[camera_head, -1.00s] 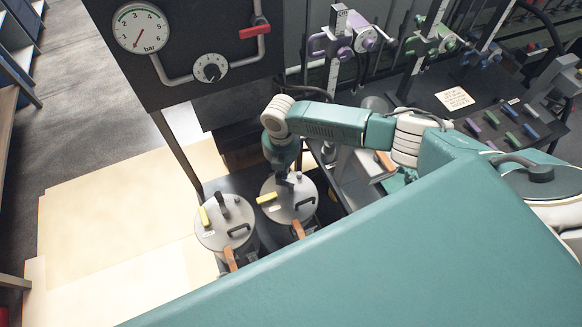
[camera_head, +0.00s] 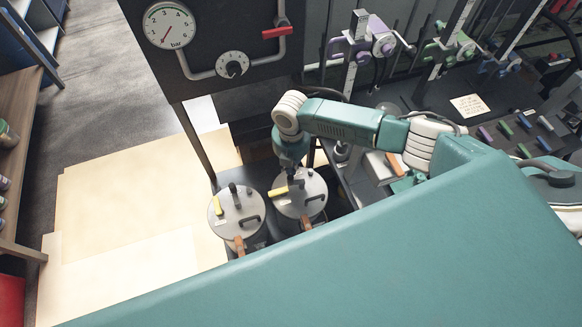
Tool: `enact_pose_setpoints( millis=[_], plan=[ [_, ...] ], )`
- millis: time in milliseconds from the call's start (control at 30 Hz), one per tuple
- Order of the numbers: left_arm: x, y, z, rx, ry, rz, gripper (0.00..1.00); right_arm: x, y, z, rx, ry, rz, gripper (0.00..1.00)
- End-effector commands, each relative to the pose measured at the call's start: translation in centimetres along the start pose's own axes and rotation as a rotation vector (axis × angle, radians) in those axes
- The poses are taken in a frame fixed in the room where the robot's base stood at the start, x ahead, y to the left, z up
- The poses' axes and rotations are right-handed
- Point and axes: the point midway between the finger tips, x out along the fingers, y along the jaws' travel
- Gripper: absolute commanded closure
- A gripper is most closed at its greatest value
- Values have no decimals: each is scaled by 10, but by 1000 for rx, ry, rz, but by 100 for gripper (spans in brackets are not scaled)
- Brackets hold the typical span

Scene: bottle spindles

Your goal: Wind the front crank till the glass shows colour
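Several bottle spindles with coloured cranks stand at the back: a purple one (camera_head: 368,40), a green one (camera_head: 450,50) and a blue one (camera_head: 500,65). I cannot tell which is the front crank, and no glass with colour can be made out. My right arm comes in from the right, and its gripper (camera_head: 291,171) points down at the lid of the right-hand pot (camera_head: 299,193). Its fingers are too small and hidden to tell whether they are open or touch the lid. My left gripper is not in view.
A second lidded pot (camera_head: 237,211) stands to the left. A dark panel above carries a pressure gauge (camera_head: 168,25), a dial (camera_head: 232,64) and a red valve handle (camera_head: 278,32). Coloured pieces lie on the bench at right. The pale floor boards (camera_head: 120,215) are clear.

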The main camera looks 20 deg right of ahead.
Motion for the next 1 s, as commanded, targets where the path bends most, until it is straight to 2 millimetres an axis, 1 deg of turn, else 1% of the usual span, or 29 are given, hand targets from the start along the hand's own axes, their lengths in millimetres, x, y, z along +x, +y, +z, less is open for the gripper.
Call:
enact_pose_setpoints(
  millis=[300, 500, 1000],
  plan=[
    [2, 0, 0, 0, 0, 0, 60, -32, 1, 1, 0, 0, 4, 100],
    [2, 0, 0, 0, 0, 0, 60, -46, 0, 0, -1, 0, 2, 100],
    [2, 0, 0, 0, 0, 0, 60, -48, 0, 0, 0, 0, 2, 100]
  ],
)
